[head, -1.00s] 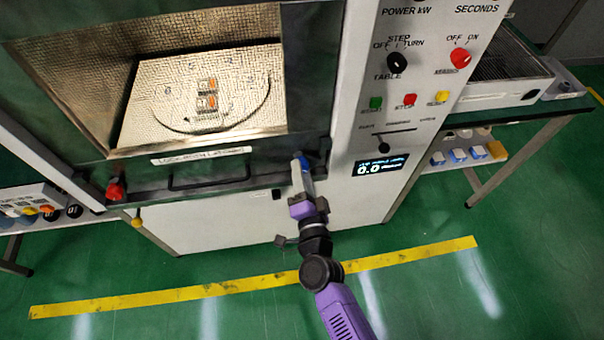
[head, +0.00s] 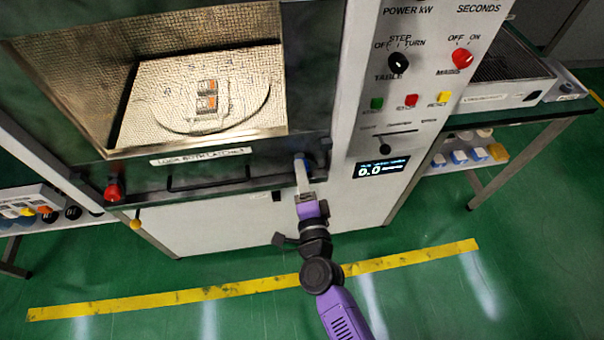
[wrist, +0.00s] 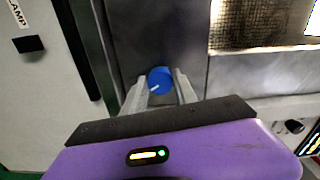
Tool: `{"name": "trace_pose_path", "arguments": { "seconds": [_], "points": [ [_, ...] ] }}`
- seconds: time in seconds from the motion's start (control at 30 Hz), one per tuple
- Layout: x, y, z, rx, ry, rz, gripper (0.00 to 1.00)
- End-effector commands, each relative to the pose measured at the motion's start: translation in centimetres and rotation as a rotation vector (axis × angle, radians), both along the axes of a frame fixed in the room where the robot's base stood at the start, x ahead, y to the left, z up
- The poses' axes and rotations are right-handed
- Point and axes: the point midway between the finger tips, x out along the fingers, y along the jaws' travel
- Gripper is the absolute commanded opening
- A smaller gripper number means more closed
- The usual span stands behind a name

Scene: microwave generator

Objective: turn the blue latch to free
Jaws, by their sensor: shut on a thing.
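The blue latch (wrist: 160,80) is a round blue knob with a white pointer line, on the dark door frame of the microwave. In the wrist view the white line points to the lower left. My gripper (wrist: 160,88) has one finger on each side of the knob and is shut on it. In the head view my gripper (head: 302,176) reaches up to the lower right corner of the door, and only a small part of the blue latch (head: 300,157) shows above the fingers.
A red latch (head: 114,190) sits at the door's lower left, with a dark handle (head: 208,184) between. The control panel (head: 425,70) is to the right. A yellow floor line (head: 230,286) crosses the open green floor in front.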

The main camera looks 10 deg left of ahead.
Motion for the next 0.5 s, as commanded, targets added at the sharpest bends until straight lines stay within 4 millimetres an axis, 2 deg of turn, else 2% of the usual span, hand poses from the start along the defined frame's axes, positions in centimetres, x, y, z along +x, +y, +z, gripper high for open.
{"name": "trace_pose_path", "arguments": {
  "seconds": [0.13,0.17,0.27,0.5],
  "points": [
    [-0.08,-0.06,-0.2,0.001,0.003,0.0,0.0],
    [-0.08,-0.06,-0.2,0.001,0.003,0.0,0.38],
    [-0.06,-0.05,-0.17,0.0,0.003,0.0,0.56],
    [-0.02,-0.03,-0.08,0.0,0.001,0.0,0.56]
  ]
}}
